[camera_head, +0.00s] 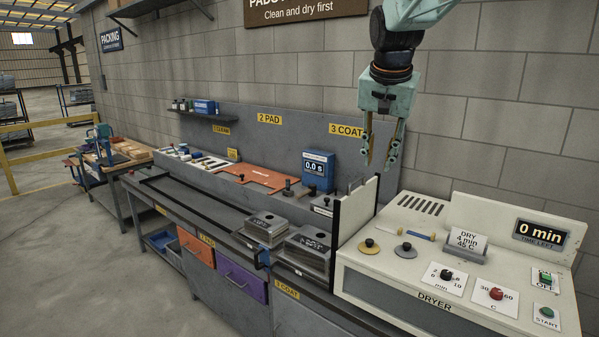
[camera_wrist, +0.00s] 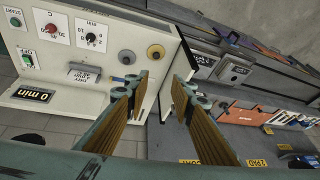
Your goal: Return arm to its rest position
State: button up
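My gripper (camera_head: 381,140) hangs from my arm at the upper right of the head view, fingers pointing down. It is above the left end of the cream dryer (camera_head: 390,262), in front of the block wall, with clear space under the tips. In the wrist view its two brown-padded fingers (camera_wrist: 163,85) stand apart with nothing between them. The dryer also shows in the wrist view (camera_wrist: 75,118), left of the fingers.
The dryer's display (camera_head: 541,232) reads 0 min. A raised white panel (camera_head: 352,215) stands at the dryer's left end. Two grey lidded boxes (camera_head: 268,224) (camera_head: 308,246) sit on the bench. A blue timer (camera_head: 318,170) reads 0.0 s. The floor at left is clear.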

jog(key=s+f+n+b, duration=0.2)
jog(key=s+b, duration=0.1)
jog(key=s, duration=1.1)
jog(key=s+f+n+b, duration=0.1)
jog(key=s+f+b, duration=0.2)
jog(key=s, duration=1.1)
jog(key=s+f+n+b, duration=0.1)
jog(key=s+f+b, duration=0.1)
jog(key=s+f, duration=0.5)
jog(key=s+f+n+b, duration=0.1)
jog(key=s+f+b, duration=0.2)
jog(key=s, duration=1.4)
notch_tip(320, 180, down, 4)
jog(key=shift+r+n+g+y, duration=0.1)
jog(key=shift+n+g+y, duration=0.2)
jog(key=shift+n+y, duration=0.1)
